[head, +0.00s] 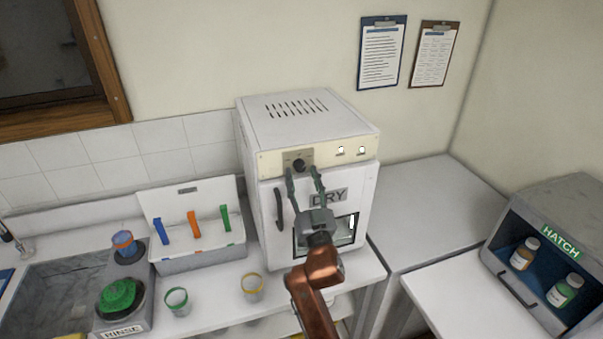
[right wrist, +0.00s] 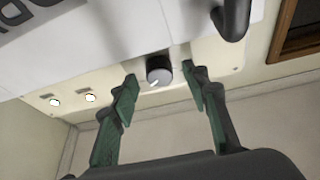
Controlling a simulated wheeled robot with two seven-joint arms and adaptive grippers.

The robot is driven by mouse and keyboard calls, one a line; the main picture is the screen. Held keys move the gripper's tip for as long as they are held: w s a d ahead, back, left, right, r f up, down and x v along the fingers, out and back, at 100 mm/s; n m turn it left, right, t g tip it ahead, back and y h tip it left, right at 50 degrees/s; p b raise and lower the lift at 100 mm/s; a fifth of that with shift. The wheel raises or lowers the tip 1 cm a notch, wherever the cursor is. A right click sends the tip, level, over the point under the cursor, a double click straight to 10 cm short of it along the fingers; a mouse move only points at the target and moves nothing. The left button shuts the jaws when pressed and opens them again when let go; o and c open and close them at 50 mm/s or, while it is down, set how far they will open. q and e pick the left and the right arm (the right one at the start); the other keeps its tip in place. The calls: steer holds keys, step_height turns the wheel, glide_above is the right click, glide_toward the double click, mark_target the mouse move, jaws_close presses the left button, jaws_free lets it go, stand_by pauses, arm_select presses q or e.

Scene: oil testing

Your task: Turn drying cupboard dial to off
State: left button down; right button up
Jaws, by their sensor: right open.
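The white drying cupboard (head: 310,120) stands on the counter with its door shut and the word DRY on it. Its dark dial (head: 299,165) sits on the cream strip above the door. In the right wrist view the dial (right wrist: 159,70) has a pale mark on its face; I cannot read its setting. My right gripper (head: 303,172) is open in front of the dial. In the right wrist view its green-padded fingers (right wrist: 160,82) stand on either side of the dial, apart from it. My left gripper is not in view.
Two small lights (head: 351,151) glow right of the dial. The door handle (head: 279,209) sticks out below left. A rack with coloured clips (head: 192,262) and two cups (head: 252,287) stand to the left. The hatch (head: 545,295) with bottles is at the right. The grey counter (head: 440,205) is clear.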

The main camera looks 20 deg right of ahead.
steer(key=shift+w+r, duration=0.2)
steer(key=shift+w, duration=0.25)
steer(key=c, duration=1.1)
